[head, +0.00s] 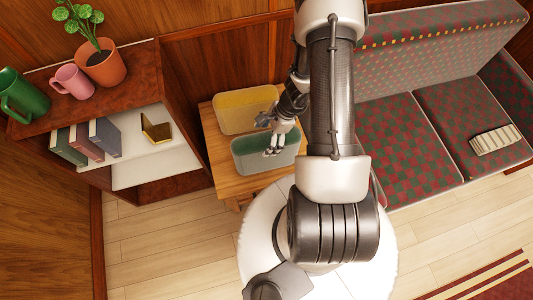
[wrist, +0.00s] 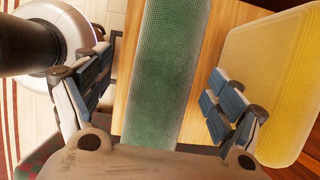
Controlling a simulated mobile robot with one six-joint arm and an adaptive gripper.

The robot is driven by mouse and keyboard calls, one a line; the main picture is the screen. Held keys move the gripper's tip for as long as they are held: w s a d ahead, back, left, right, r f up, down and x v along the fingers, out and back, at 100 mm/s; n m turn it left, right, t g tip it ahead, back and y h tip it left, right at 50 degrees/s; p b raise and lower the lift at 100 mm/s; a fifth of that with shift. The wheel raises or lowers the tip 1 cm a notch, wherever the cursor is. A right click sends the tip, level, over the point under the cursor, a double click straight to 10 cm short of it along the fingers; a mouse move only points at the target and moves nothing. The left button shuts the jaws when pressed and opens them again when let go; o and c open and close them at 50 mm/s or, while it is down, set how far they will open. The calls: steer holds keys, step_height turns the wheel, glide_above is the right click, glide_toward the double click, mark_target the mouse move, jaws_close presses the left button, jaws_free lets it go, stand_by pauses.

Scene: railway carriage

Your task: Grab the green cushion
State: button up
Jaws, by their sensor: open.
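The green cushion (head: 250,153) is on a small wooden table, in front of a yellow cushion (head: 245,108). My gripper (head: 274,150) is over the green cushion in the head view and hides part of it. In the wrist view the green cushion (wrist: 166,75) runs as a narrow green band between my gripper's two open fingers (wrist: 155,100). A gap shows on each side of it, so the fingers look apart from it. The yellow cushion (wrist: 270,80) is beyond the right finger in the wrist view.
The wooden table (head: 213,150) stands between a shelf unit (head: 180,100) on the left and a checked bench seat (head: 400,140) on the right. The shelf holds a potted plant (head: 100,62), mugs and several books. A striped item (head: 495,140) lies on the bench.

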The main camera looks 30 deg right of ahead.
steer(key=shift+d+b+x, duration=0.2)
steer(key=shift+b+x, duration=0.4)
steer(key=shift+x, duration=0.7)
steer(key=shift+d+b+x, duration=0.2)
steer(key=shift+b+x, duration=0.4)
steer(key=shift+x, duration=0.7)
steer(key=shift+w+f, duration=0.1)
steer(key=shift+w, duration=0.1)
steer(key=shift+f+b, duration=0.3)
steer(key=shift+b, duration=0.1)
steer(key=shift+c, duration=0.3)
steer(key=c, duration=1.6)
steer(key=shift+c, duration=0.4)
steer(key=shift+r, duration=0.2)
